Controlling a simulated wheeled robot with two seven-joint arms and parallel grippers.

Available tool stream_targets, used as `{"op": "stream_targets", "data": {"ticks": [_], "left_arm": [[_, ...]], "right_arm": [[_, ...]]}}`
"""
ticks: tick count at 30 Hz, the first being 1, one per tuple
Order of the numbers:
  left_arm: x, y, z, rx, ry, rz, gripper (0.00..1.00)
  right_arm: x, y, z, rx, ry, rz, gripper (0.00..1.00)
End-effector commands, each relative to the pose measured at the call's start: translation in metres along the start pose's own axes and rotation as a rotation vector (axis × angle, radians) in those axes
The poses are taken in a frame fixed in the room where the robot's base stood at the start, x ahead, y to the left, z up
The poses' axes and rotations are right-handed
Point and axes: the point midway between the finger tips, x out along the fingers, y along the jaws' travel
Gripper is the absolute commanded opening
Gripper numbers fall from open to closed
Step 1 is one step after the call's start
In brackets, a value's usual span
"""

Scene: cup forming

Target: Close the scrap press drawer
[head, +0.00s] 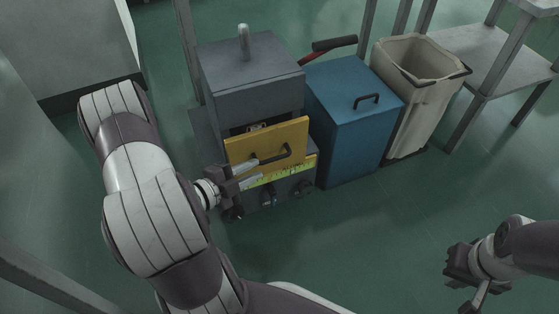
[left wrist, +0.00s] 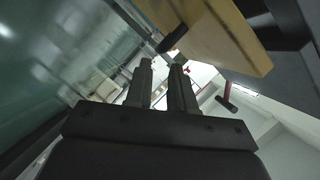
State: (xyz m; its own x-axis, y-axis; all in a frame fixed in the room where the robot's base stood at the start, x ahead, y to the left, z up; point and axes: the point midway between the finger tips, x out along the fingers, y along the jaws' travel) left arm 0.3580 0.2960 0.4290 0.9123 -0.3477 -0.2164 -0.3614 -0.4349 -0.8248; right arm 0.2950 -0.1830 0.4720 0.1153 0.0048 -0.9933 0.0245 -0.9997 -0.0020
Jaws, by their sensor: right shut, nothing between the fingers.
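The scrap press (head: 250,75) is a grey cabinet left of centre in the head view. Its drawer has a yellow front (head: 291,132) with a black bar handle (head: 286,152). The front stands out from the body, with a dark gap and some pale scrap behind its top edge. My left gripper (head: 254,172) is just in front of the drawer, by the handle's left end. Its fingers look parted and empty in the left wrist view (left wrist: 162,66), where the yellow panel (left wrist: 215,38) is close above right. Contact is unclear. My right gripper (head: 459,270) is shut and empty at lower right.
A blue cabinet (head: 345,125) with a black handle stands right of the press, and a beige bin (head: 409,105) stands beyond it. A metal shelf table (head: 500,55) is at upper right. The green floor in front is clear.

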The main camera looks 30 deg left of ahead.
Motion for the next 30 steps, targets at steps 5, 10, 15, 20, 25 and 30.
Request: {"op": "stream_targets", "data": {"ticks": [5, 10, 15, 20, 25, 30], "left_arm": [[0.039, 0.006, 0.002, 0.001, 0.005, 0.002, 0.23], [0.066, 0.004, 0.002, 0.001, 0.002, 0.001, 0.23], [0.080, 0.002, 0.001, -0.002, 0.000, 0.001, 0.23], [0.083, 0.000, 0.000, -0.003, -0.002, -0.001, 0.23], [0.083, 0.000, 0.000, -0.004, -0.002, 0.000, 0.23], [0.082, 0.000, 0.000, -0.004, -0.002, 0.000, 0.00]], "right_arm": [[0.025, 0.000, 0.003, 0.001, 0.001, 0.000, 0.00], [0.037, 0.000, 0.004, 0.002, 0.002, 0.000, 0.00], [0.043, 0.000, 0.004, 0.002, 0.002, 0.000, 0.00], [0.043, 0.000, 0.004, 0.003, 0.002, 0.000, 0.00], [0.042, 0.000, 0.004, 0.003, 0.002, 0.000, 0.00], [0.042, 0.000, 0.004, 0.003, 0.002, 0.000, 0.00]]}}
